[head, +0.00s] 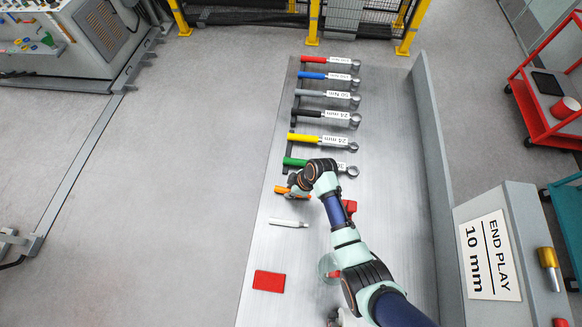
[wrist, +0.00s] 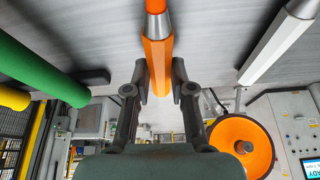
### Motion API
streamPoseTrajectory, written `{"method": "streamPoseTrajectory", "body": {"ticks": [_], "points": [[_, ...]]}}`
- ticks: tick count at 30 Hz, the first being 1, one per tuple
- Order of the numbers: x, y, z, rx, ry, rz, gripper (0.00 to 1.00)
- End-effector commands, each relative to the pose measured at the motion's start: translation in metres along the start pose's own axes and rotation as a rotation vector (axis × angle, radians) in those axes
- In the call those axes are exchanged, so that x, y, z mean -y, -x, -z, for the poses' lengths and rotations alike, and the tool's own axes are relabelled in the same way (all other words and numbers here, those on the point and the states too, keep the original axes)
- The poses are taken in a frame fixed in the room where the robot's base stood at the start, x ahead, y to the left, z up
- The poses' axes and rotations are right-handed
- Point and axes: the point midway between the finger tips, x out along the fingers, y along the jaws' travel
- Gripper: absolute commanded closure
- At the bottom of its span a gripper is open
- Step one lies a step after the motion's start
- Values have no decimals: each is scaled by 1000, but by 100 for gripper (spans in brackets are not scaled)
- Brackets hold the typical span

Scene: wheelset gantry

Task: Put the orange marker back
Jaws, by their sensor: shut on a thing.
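The orange marker (wrist: 157,62) is between the two fingers of my gripper (wrist: 159,85) in the wrist view, running away from the camera with its tip end at the top. My gripper is shut on it. In the head view the orange marker (head: 281,190) shows beside my gripper (head: 291,184), just below the green-handled wrench, and my wrist hides part of it. I cannot tell whether the marker touches the table. A white marker (head: 289,223) lies on the table (head: 262,245) nearer the front; it also shows at the right of the wrist view (wrist: 277,45).
Several torque wrenches with coloured handles lie in a row behind my gripper, the green one (head: 297,162) closest. A red block (head: 269,281) lies at the table's front left. A raised wall (head: 432,150) edges the right side.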

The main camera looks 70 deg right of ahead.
Motion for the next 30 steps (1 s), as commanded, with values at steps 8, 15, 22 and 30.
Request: {"method": "streamPoseTrajectory", "body": {"ticks": [8, 15, 22, 30], "points": [[0, -6, -2, 0, 0, 0, 100], [0, -7, -3, 0, 0, 0, 55], [0, -7, -3, 0, 0, 0, 48], [-1, 12, -3, -1, 0, -2, 48]]}}
